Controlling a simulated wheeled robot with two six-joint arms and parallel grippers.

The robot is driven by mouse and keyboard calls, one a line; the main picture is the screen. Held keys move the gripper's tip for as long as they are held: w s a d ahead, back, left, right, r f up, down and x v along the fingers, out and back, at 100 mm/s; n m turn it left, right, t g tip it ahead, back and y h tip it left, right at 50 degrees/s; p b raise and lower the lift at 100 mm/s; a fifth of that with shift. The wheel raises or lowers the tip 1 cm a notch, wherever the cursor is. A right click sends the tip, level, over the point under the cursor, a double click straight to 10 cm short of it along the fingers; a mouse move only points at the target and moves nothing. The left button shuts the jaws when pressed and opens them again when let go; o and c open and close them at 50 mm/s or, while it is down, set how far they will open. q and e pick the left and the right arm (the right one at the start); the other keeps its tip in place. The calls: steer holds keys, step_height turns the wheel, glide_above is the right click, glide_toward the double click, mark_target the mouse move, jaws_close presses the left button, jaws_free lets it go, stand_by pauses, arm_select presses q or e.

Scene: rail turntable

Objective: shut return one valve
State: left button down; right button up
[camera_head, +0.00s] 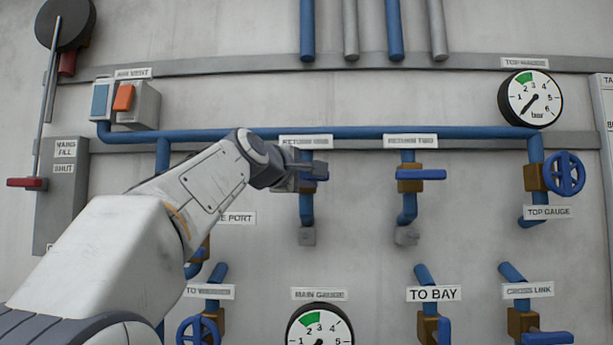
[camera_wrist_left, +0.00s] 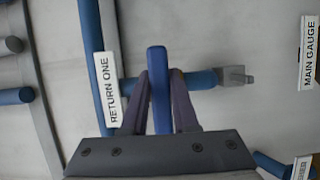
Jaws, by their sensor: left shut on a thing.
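The return one valve's blue lever (camera_wrist_left: 158,88) stands between the fingers of my left gripper (camera_wrist_left: 160,92) in the left wrist view, and the gripper is shut on it. The lever lies across its blue pipe there. The RETURN ONE label (camera_wrist_left: 109,93) is beside it and also shows in the head view (camera_head: 306,141). In the head view my left gripper (camera_head: 313,171) is just below that label and hides most of the valve. The blue pipe (camera_head: 306,208) runs down below it. My right gripper is not in view.
The return two valve (camera_head: 420,174) is to the right, its blue lever level across its pipe. A top gauge (camera_head: 530,98) and a blue handwheel (camera_head: 564,174) are further right. The main gauge (camera_head: 319,332) is below. A lever box (camera_head: 61,195) stands left.

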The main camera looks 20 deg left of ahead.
arm_select(q)
steer(key=c, duration=0.7)
jaws_free()
steer(key=s+b, duration=0.1)
steer(key=s, duration=0.2)
steer(key=s+b, duration=0.2)
steer(key=s, duration=0.2)
steer(key=s+a+b, duration=0.1)
steer(key=s, duration=0.2)
steer(key=shift+s+a+b, duration=0.1)
steer(key=shift+s+b, duration=0.1)
steer(key=shift+b, duration=0.1)
steer(key=shift+f, duration=0.1)
